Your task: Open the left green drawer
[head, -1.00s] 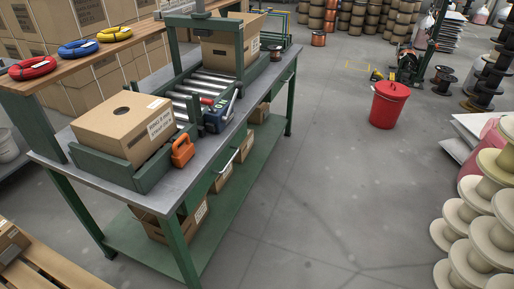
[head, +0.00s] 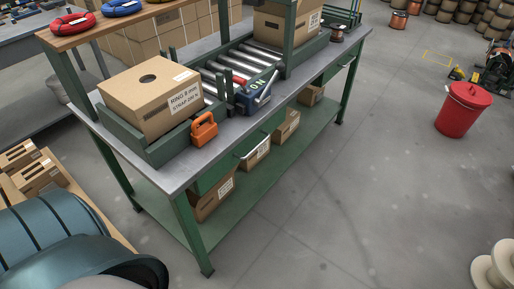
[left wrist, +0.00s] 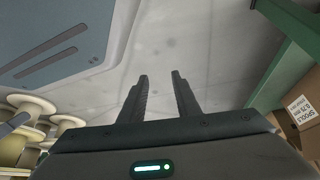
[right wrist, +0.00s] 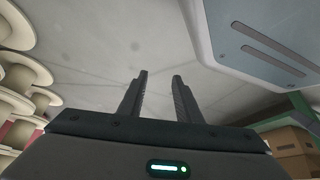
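The left green drawer (head: 214,176) is under the grey top of the green workbench (head: 172,180). Its front looks flush with the frame, so it appears shut. A pale bar handle (head: 262,145) is on its front. Neither gripper is in the head view, and both are away from the drawer. In the left wrist view, my left gripper (left wrist: 159,75) is open and empty over grey floor, with a green bench part at the right. In the right wrist view, my right gripper (right wrist: 159,75) is open and empty, also over floor.
On the bench stand a labelled carton (head: 150,95), an orange tool (head: 203,130) and a blue device (head: 254,98). Cartons (head: 285,127) sit on the lower shelf. A red bin (head: 463,110) stands at the right. The floor (head: 330,200) before the bench is clear.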

